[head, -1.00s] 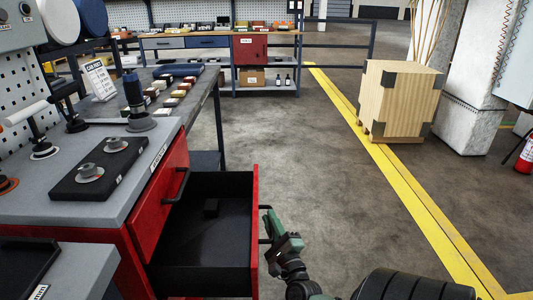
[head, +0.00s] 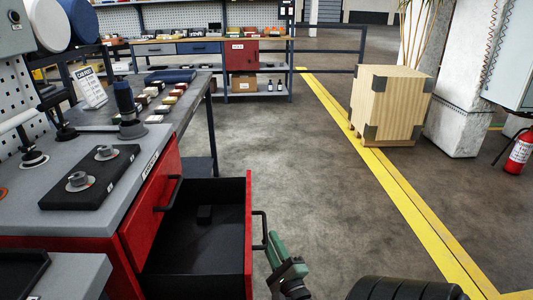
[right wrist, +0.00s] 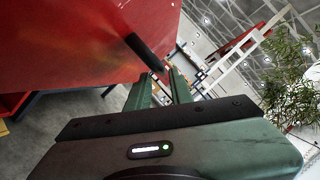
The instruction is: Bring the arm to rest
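My left gripper is not in view.
The grey benchtop (head: 90,205) carries a black plate (head: 90,178) with round metal parts. A fire extinguisher (head: 519,152) is at the far right.

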